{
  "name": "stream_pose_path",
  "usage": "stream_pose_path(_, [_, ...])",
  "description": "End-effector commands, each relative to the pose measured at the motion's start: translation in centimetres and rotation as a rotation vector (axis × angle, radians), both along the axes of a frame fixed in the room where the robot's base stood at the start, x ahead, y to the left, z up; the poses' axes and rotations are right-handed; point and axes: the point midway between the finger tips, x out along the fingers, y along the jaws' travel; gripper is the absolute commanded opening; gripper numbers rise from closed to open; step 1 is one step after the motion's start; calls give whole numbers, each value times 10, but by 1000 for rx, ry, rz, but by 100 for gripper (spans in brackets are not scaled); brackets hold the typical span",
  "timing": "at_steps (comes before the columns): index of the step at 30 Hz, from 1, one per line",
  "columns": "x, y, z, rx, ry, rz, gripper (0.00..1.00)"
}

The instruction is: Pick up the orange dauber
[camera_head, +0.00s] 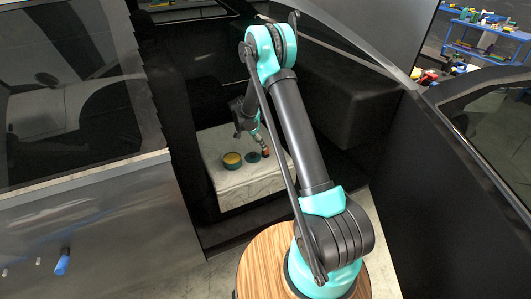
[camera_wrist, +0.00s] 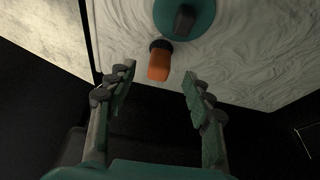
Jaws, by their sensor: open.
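The orange dauber (camera_wrist: 159,64) lies on a white, wrinkled surface (camera_wrist: 245,50) in the wrist view, its dark end away from me. It is just beyond the gap between my fingertips, near the surface's edge. My gripper (camera_wrist: 158,80) is open and empty, with one finger on each side of the gap. I cannot tell its exact height above the dauber. In the head view a small orange-brown piece (camera_head: 265,153), likely the dauber, shows beside my gripper (camera_head: 257,138) inside the car.
A round teal piece with a dark knob (camera_wrist: 184,18) sits just past the dauber. In the head view a bowl with yellow inside (camera_head: 232,160) stands on the white surface. The car's door frame and dark panels (camera_head: 345,95) closely surround my arm.

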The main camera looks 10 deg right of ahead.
Motion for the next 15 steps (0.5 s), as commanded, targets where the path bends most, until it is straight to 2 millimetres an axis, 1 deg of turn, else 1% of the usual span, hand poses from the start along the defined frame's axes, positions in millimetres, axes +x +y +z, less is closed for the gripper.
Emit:
stream_pose_path(1, [1, -1, -4, 0, 0, 0, 52])
stream_pose_path(8, [3, -8, -13, 0, 0, -1, 52])
stream_pose_path(14, [11, -26, -33, 0, 0, -1, 52])
stream_pose_path(15, [12, -27, -39, 0, -1, 0, 52])
